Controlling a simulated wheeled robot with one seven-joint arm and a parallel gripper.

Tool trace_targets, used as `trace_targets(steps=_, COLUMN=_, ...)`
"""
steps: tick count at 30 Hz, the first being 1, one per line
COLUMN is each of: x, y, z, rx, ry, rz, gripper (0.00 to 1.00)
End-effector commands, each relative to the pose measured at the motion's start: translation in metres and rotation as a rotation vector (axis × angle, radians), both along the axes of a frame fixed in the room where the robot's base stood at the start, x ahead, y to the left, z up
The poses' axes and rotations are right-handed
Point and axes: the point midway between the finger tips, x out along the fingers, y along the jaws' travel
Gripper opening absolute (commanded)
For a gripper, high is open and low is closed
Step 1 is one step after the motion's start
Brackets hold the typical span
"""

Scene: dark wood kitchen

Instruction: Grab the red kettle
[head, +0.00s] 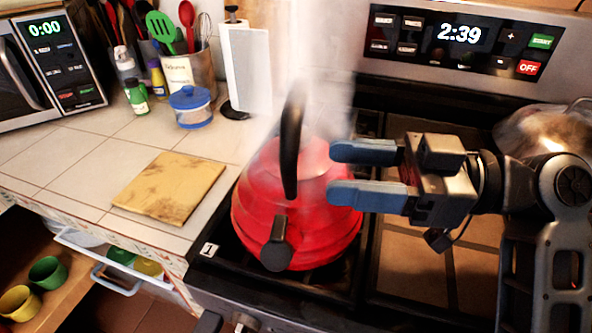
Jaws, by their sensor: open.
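The red kettle (300,228) stands on the left side of the stove, with steam rising around it. Its black handle (291,140) arches over the top, and its dark-capped spout (277,245) faces the front. My gripper (340,172) is open, with two blue-grey fingers pointing left. In the picture the fingers overlap the right side of the kettle, to the right of the handle. Nothing is between the fingers and the handle is outside them. I cannot tell whether the fingers touch the kettle.
A wooden board (170,188) lies on the tiled counter left of the stove. A blue-lidded jar (190,107), paper towel roll (246,68) and utensil holders stand behind. A metal pot (545,130) sits at the stove's back right. An open drawer (95,262) juts out below the counter.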

Motion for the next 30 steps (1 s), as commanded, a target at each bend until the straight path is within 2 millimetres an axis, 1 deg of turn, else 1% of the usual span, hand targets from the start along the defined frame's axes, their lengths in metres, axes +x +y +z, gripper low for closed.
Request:
trace_targets(steps=3, x=0.001, y=0.014, z=0.001, rx=0.001, ry=0.003, rz=0.004, gripper=0.58)
trace_targets(steps=8, x=0.004, y=0.029, z=0.001, rx=0.001, ry=0.003, rz=0.002, gripper=0.58)
trace_targets(steps=12, x=0.007, y=0.049, z=0.002, rx=0.000, ry=0.002, rz=0.003, gripper=0.58)
trace_targets(steps=16, x=0.010, y=0.065, z=0.001, rx=0.001, ry=0.003, rz=0.003, gripper=0.58)
trace_targets(steps=20, x=0.012, y=0.071, z=0.000, rx=0.000, ry=0.002, rz=-0.001, gripper=0.58)
trace_targets(steps=26, x=0.012, y=0.071, z=0.000, rx=0.000, ry=0.002, rz=-0.001, gripper=0.58)
trace_targets(steps=30, x=0.012, y=0.071, z=0.000, rx=0.000, ry=0.002, rz=-0.001, gripper=0.45)
